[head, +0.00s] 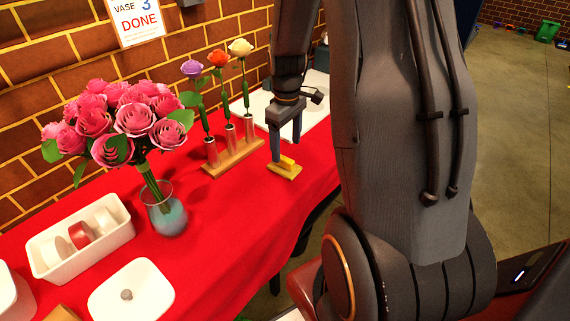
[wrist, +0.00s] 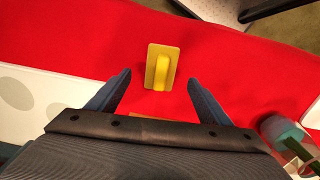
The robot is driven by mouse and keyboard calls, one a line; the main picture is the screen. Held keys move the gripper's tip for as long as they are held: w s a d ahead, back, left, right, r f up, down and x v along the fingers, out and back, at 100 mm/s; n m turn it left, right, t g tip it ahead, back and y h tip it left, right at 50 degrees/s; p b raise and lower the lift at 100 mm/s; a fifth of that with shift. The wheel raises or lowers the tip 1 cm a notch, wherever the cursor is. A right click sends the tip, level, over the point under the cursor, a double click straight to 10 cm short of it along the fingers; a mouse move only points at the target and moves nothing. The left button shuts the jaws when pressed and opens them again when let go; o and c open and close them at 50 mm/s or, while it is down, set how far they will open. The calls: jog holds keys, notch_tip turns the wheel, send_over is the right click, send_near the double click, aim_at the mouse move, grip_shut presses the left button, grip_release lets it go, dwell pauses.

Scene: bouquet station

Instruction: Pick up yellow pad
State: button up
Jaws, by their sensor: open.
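The yellow pad (head: 285,169) lies flat on the red tablecloth near the table's front edge. It has a rectangular base with a raised rounded grip along its middle. In the wrist view the yellow pad (wrist: 162,67) lies ahead of the fingertips and roughly between their lines. My gripper (head: 285,150) is open and points down, close to the pad in the head view, where a finger overlaps part of it. In the wrist view my gripper (wrist: 159,80) has its two fingers spread wide with nothing between them.
A wooden stand (head: 232,158) with several single flowers is left of the pad. A glass vase (head: 166,212) of pink roses, a white tray (head: 82,237) and a white lid (head: 131,291) are further left. A white board (head: 262,106) lies behind. Red cloth around the pad is clear.

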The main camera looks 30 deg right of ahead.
aim_at(284, 158)
jog(key=shift+w+a+f+p, duration=0.15)
jog(key=shift+f+p, duration=0.3)
jog(key=shift+f, duration=1.4)
jog(key=shift+a+f+p, duration=0.1)
jog(key=shift+f+p, duration=0.3)
jog(key=shift+f, duration=1.4)
jog(key=c, duration=1.1)
jog(key=shift+c, duration=0.2)
jog(key=shift+r, duration=0.1)
notch_tip(284, 158, up, 10)
jog(key=shift+f+b, duration=0.1)
jog(key=shift+b, duration=0.75)
